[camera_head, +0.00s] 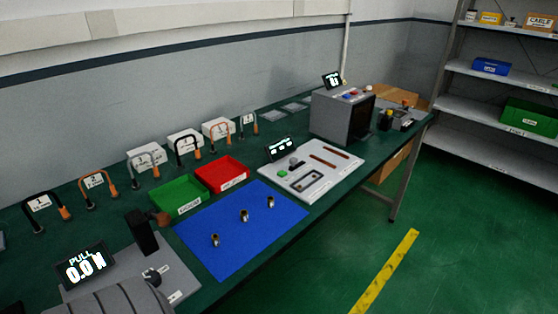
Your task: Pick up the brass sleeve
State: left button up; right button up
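Three small metallic sleeves stand upright on a blue mat (222,264) on the green workbench. The nearest sleeve (215,240) is at the left, the second sleeve (244,216) is in the middle, and the third sleeve (270,202) is at the right. They are apart from each other and look brownish and silvery. They are too small to tell which one is brass.
A green tray (181,195) and a red tray (222,174) stand behind the mat. A pull tester display (84,265) is at the left. A white fixture board (318,160) and a grey machine (337,118) stand to the right.

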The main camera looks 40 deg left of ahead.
aim_at(215, 238)
jog(key=i, duration=2.15)
jog(key=u, duration=3.75)
